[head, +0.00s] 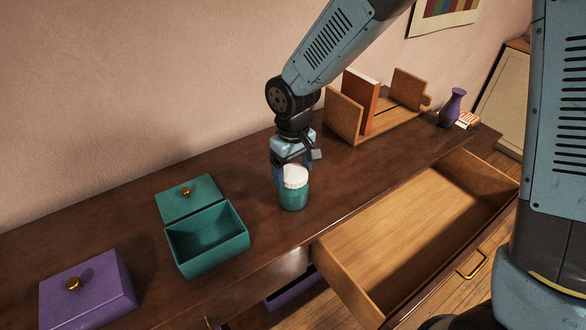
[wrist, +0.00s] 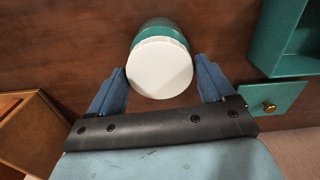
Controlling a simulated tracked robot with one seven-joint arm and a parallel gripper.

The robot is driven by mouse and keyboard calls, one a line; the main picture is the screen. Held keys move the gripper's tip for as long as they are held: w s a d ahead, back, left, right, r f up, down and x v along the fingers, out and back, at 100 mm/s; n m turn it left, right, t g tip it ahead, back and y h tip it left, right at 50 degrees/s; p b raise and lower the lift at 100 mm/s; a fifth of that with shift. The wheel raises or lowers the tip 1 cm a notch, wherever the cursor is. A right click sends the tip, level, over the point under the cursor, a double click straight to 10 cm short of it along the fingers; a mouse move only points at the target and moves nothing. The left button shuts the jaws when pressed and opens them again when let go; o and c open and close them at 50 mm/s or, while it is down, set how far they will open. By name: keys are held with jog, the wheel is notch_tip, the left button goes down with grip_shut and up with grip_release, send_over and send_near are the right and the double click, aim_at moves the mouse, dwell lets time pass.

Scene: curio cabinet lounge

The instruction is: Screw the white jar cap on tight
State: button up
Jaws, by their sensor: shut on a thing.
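The white jar cap (head: 295,176) sits on top of the teal jar (head: 294,198), which stands upright on the dark wooden cabinet top. My gripper (head: 290,166) comes down from above and behind, its blue fingers on either side of the cap, shut on it. In the wrist view the round white cap (wrist: 160,68) lies between the two fingers (wrist: 162,76), and part of the teal jar (wrist: 160,26) shows beyond it. The cap looks level on the jar. The thread and the exact finger contact are hidden.
An open teal box (head: 205,262) with a gold knob on its lid stands left of the jar. A purple box (head: 88,296) is at front left. A wooden book rack (head: 345,112) and a purple vase (head: 451,107) stand behind right. An open drawer (head: 410,225) juts out at front right.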

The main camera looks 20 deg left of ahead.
jog(key=m, duration=0.5)
jog(key=shift+s, duration=0.1)
jog(key=m, duration=0.6)
jog(key=shift+d+f+m, duration=0.1)
jog(key=shift+f+m, duration=0.05)
jog(key=shift+m, duration=0.25)
jog(key=m, duration=0.5)
jog(key=shift+m, duration=0.3)
jog(key=m, duration=0.5)
jog(key=shift+d+f+m, duration=0.1)
jog(key=shift+m, duration=0.3)
jog(key=o, duration=1.3)
jog(key=shift+a, duration=0.2)
